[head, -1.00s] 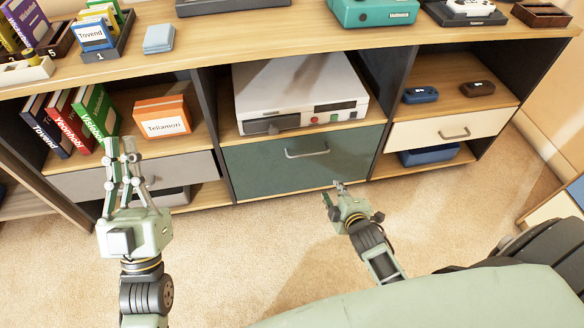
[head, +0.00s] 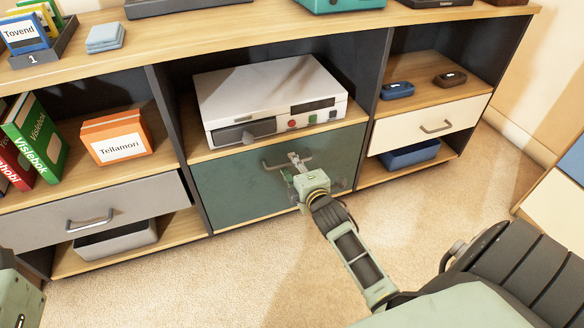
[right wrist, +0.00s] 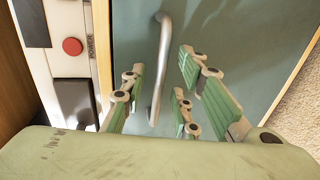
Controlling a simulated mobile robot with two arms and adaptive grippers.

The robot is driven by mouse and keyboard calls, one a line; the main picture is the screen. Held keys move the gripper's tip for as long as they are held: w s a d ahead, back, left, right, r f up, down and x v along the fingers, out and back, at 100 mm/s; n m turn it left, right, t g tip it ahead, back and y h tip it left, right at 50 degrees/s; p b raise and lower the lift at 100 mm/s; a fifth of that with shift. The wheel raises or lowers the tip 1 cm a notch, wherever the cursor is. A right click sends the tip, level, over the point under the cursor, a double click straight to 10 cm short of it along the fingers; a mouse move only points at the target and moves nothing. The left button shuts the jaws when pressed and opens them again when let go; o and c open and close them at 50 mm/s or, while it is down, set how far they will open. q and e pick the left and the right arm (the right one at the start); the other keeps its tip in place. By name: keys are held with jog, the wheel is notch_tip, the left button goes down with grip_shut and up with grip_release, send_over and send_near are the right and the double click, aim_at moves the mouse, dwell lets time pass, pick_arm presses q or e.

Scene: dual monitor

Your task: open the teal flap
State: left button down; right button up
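The teal flap (head: 235,190) is the shut front of the middle lower compartment of the cabinet. It has a grey metal bar handle (head: 272,164) near its top edge. In the right wrist view the handle (right wrist: 163,55) stands between the spread fingers. My right gripper (head: 296,163) is open in front of the flap at the handle. It also shows in the right wrist view (right wrist: 160,85), with its green finger pads apart on both sides of the bar; I cannot tell whether they touch it. My left gripper's fingers are out of view.
A white device (head: 270,95) stands on the shelf above the flap. A grey drawer (head: 100,212) is to the left and a cream drawer (head: 425,128) to the right, both shut. An orange box (head: 117,137) stands on the left shelf. The carpet in front is clear.

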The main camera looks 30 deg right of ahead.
jog(key=shift+x, duration=0.95)
jog(key=shift+c, duration=0.4)
grip_shut()
